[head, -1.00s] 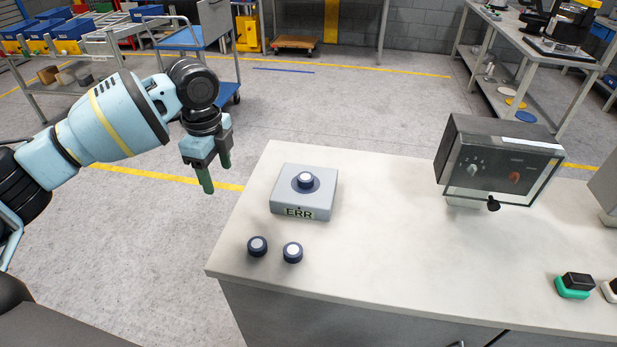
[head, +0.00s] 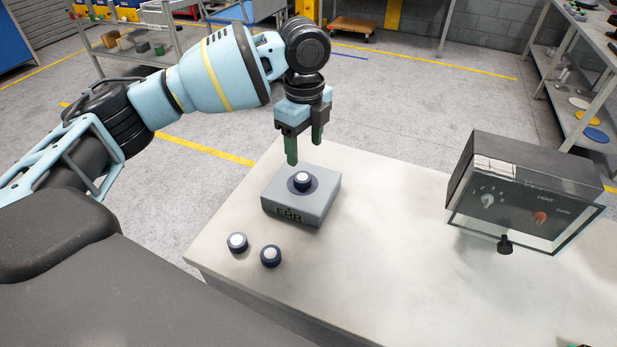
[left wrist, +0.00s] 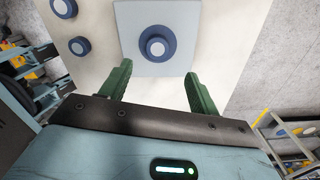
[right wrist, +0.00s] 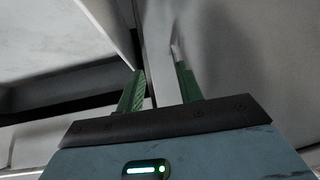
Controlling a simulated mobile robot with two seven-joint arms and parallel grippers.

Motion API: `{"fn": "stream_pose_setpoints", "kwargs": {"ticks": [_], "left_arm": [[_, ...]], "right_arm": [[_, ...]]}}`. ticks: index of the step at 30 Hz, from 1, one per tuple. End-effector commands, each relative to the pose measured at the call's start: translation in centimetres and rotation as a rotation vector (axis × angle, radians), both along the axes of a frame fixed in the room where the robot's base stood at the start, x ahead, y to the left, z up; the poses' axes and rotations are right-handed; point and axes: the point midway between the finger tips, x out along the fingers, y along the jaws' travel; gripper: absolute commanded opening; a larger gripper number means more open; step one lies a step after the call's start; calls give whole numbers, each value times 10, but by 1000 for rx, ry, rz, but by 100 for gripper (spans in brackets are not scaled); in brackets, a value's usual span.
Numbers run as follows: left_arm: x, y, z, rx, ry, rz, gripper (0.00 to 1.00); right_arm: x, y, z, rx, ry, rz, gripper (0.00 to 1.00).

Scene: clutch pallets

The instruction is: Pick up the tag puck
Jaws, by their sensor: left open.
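Several round dark-blue pucks with white tops are in the head view. One puck (head: 302,181) sits on the grey reader box (head: 318,206), whose front shows "ERR". Two more, a left puck (head: 237,243) and a right puck (head: 271,256), stand on the bench in front of it. I cannot tell which is the tag puck. My left gripper (head: 304,153) points down, open and empty, just behind and above the box. In the left wrist view, the box's puck (left wrist: 157,45) lies ahead between the fingers. My right gripper (right wrist: 160,72) shows only in its wrist view, fingers apart beside a grey bar.
The pale bench top (head: 390,260) is clear between the reader box and a control box (head: 525,195) with knobs and a clear cover. My right gripper is close to grey panels. Shelving stands at the back right.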

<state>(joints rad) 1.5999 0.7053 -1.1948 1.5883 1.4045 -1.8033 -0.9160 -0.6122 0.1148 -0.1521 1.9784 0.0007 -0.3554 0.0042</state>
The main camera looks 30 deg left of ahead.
Motion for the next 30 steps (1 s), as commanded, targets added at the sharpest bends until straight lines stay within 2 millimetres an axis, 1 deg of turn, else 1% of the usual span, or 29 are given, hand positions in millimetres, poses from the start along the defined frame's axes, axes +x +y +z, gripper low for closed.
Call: {"fn": "stream_pose_setpoints", "kwargs": {"ticks": [9,14,17,24,27,30], "left_arm": [[0,1,-25,1,1,0,61],[-1,1,-28,1,0,1,61],[-2,3,-38,2,2,1,61],[-4,6,-70,0,2,1,61],[-5,6,-77,0,2,1,61],[-4,6,-79,0,1,2,61]], "right_arm": [[-3,2,-2,6,8,-5,36],[-3,2,-2,4,7,-3,36],[-2,1,-1,1,4,-1,36],[-1,-2,0,-5,1,7,36],[-1,-2,0,-6,2,7,36],[-1,-2,0,-6,1,7,36]]}}
